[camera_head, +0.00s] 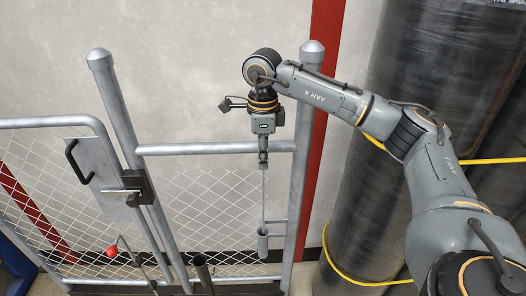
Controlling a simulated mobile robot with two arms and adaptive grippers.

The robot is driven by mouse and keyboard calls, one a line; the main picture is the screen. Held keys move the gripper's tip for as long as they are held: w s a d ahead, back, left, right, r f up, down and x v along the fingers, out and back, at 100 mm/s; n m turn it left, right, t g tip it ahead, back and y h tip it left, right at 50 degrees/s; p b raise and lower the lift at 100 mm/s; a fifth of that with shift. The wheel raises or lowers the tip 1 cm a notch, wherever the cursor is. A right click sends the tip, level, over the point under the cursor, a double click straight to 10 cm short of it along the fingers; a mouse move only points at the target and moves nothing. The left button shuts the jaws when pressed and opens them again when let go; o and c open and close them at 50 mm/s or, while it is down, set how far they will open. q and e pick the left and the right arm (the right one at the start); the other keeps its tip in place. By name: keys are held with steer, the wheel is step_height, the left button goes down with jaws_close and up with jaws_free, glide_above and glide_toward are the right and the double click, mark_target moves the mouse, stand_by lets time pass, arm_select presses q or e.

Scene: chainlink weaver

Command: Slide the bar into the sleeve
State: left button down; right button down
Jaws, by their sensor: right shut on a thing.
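My right gripper (263,160) points straight down near the gate's right post and is shut on the top of a thin grey bar (263,192). The bar hangs upright below the fingers. A short grey sleeve (263,243) stands under it beside the right post. The bar's lower end lines up with the sleeve's top opening in this view. I cannot tell whether its tip is inside the sleeve or just above or in front of it. My left gripper is not in view.
A mesh gate (62,205) with a black handle and latch plate (98,165) stands at left. A red-knobbed lever (112,251) and an open dark tube (202,270) are low down. Large dark rolls (385,140) with yellow straps stand at right.

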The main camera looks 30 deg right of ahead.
mark_target(263, 194)
step_height(263, 194, down, 14)
steer(key=b, duration=0.9)
steer(key=shift+r, duration=0.15)
steer(key=c, duration=1.2)
jaws_free()
steer(key=shift+o, duration=0.2)
steer(key=shift+r, duration=0.1)
step_height(263, 194, up, 12)
